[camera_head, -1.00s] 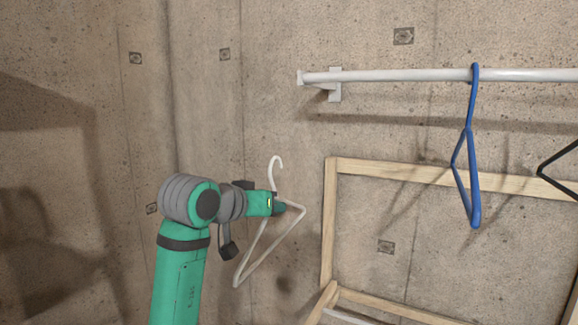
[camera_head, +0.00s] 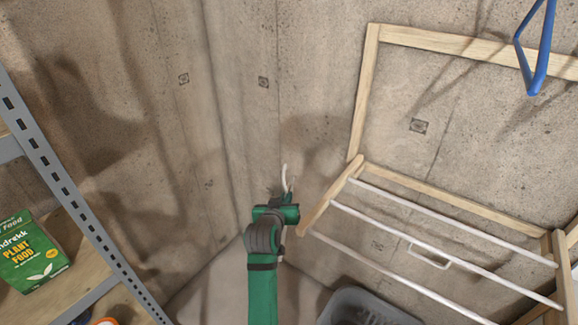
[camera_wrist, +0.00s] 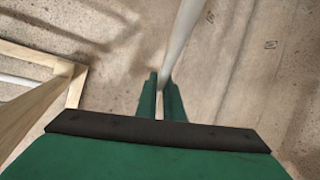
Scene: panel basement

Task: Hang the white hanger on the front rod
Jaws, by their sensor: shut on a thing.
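The white hanger (camera_head: 285,178) is held by my gripper (camera_head: 289,206); in the head view only its curved hook shows, pointing up above the gripper, and the rest is hidden. In the wrist view, my gripper (camera_wrist: 160,98) is shut on a white bar of the hanger (camera_wrist: 182,38). A wooden rack with several white rods stands to the right of my gripper. Its front rod (camera_head: 390,276), nearest the bottom of the picture, starts just right of and below my gripper. The hanger appears apart from it.
The rack's wooden frame (camera_head: 362,95) rises against the concrete wall. A blue hanger (camera_head: 535,60) hangs at upper right. A grey basket (camera_head: 360,305) is below the rack. A metal shelf (camera_head: 75,205) with a green plant food box (camera_head: 32,255) stands at left.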

